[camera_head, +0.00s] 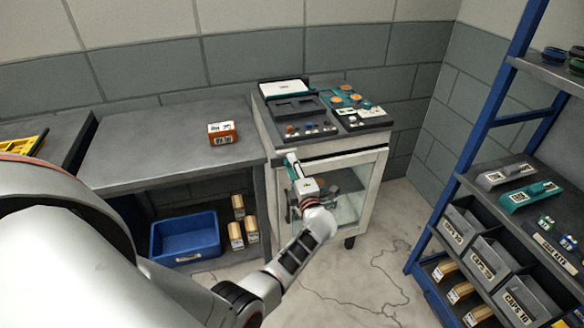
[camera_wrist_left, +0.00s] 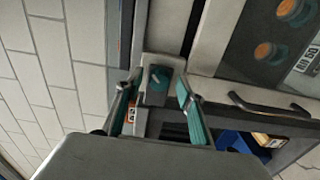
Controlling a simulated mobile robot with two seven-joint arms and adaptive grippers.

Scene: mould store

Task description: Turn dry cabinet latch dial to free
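The dry cabinet (camera_head: 352,152) is a pale unit with a glass door, standing right of the workbench. In the left wrist view its latch dial (camera_wrist_left: 158,80) is a teal knob with a pale mark, on a light grey plate. My left gripper (camera_head: 291,160) is at the cabinet's left front edge and hides the dial in the head view. In the left wrist view the left gripper (camera_wrist_left: 158,96) is open, its teal-padded fingers on either side of the dial. I cannot tell whether they touch it. My right gripper is in neither view.
An orange-brown labelled block (camera_head: 222,134) sits on the grey workbench (camera_head: 150,140). A blue bin (camera_head: 184,238) and several wooden blocks are below. Control panels with orange discs top the cabinet. A blue-framed shelf (camera_head: 440,225) with bins stands right. The floor between is clear.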

